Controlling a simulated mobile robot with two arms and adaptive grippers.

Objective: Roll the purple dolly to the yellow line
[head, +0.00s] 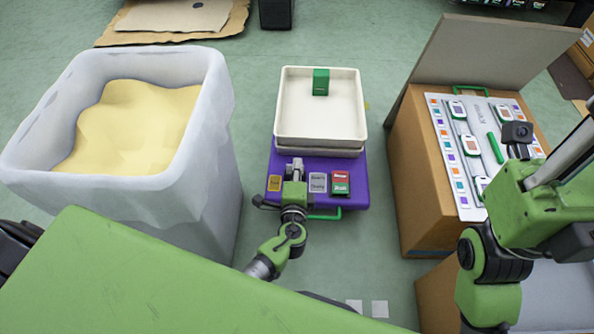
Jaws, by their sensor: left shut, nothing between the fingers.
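The purple dolly (357,180) stands on the green floor in the middle of the head view. It carries stacked cream trays (322,141), and a green handle (327,215) shows at its near edge. My left gripper (297,163) is shut and empty over the dolly's near part, close to the front tray wall. I cannot tell whether it touches the dolly or tray. A small yellowish patch shows beside the tray's right side; I cannot make out a yellow line.
A green box (321,82) stands in the top tray. Small labelled cards and a red-green box (340,183) lie on the dolly. A large white bin (214,150) of yellow material stands left, an open cardboard box (420,190) right.

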